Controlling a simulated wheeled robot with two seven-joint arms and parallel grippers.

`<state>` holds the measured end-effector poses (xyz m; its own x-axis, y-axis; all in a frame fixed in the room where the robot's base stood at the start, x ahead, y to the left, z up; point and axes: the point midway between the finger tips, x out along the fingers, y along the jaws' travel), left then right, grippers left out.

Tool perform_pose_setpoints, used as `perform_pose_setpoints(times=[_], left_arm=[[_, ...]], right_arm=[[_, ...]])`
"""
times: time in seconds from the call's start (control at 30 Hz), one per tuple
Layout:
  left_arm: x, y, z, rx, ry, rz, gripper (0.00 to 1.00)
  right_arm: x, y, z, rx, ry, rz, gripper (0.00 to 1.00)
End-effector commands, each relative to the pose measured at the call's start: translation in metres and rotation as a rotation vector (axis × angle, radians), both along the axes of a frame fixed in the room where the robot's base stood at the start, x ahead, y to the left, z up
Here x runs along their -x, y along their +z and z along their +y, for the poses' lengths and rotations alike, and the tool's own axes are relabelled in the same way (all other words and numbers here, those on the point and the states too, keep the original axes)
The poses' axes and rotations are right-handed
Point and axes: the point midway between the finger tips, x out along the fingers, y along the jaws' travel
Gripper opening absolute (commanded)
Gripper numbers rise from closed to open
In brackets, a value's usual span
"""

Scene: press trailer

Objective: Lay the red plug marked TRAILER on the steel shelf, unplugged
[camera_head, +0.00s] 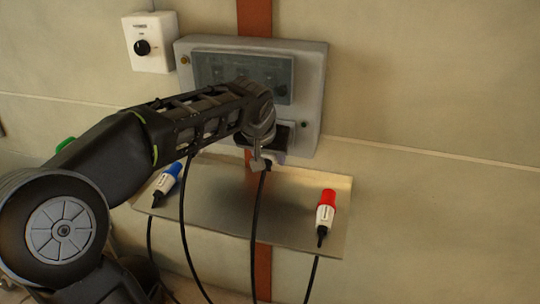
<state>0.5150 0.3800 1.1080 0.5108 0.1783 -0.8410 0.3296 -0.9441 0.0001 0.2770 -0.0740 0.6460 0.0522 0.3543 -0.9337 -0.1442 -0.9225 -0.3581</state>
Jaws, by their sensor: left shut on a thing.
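A red-and-white plug (326,212) lies on the right part of the steel shelf (230,215), apart from the wall box. Its black cable hangs over the front edge. Any marking on it is too small to read. My left gripper (262,158) is at the lower front of the grey wall box (310,90), left of and above the red plug. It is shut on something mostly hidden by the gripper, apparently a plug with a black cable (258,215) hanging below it. My right gripper is not in view.
A blue-and-white plug (167,182) lies at the shelf's left end, near my left arm. A white switch box with a black knob (142,47) is on the wall at upper left. Several black cables hang around the shelf. The shelf's middle has bare room.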

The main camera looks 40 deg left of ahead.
Motion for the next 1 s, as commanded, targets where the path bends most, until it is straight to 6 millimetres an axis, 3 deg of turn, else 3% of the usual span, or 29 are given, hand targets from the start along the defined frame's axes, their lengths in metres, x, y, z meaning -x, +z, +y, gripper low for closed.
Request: perform_pose_setpoints(times=[0.17,0.67,1.0], left_arm=[[0.000,0.000,0.000,0.000,0.000,0.000,0.00],[0.001,0.000,0.000,-0.001,0.000,-0.002,0.00],[0.014,0.000,-0.005,-0.001,0.000,-0.002,0.00]], right_arm=[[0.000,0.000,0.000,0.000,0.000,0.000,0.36],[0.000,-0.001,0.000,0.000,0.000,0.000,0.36],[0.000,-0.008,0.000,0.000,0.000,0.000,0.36]])
